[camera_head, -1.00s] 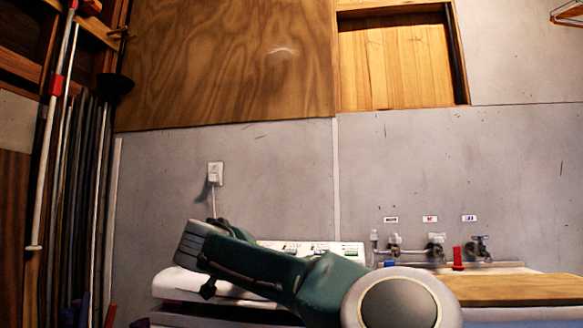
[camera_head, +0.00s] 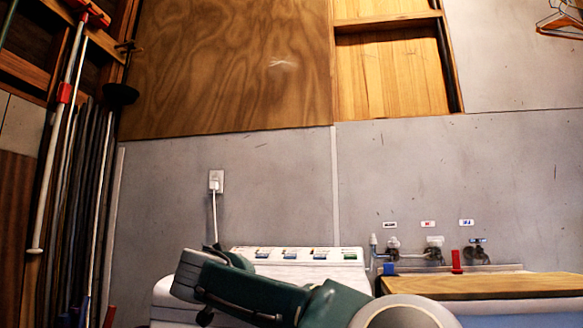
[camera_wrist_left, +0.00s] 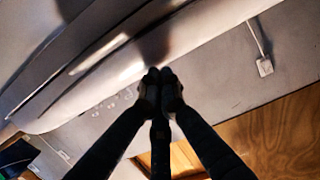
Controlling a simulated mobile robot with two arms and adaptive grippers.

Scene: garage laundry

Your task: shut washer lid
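The white washer (camera_head: 300,254) stands low against the wall in the head view, its control panel showing along the back. Its lid (camera_head: 163,293) shows as a rounded white edge left of my arm; the arm covers most of it, so its angle is unclear. In the left wrist view a broad pale curved surface, likely the lid (camera_wrist_left: 60,108), fills the upper left. My left gripper (camera_wrist_left: 160,76) has its fingertips together, close to that surface; I cannot tell whether they touch it. I see nothing between them. My right gripper is not in view.
A wooden board (camera_head: 480,286) lies right of the washer, below taps (camera_head: 435,252). A wall outlet (camera_head: 216,182) with a cord is behind the washer. Long poles (camera_head: 60,180) stand at the far left.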

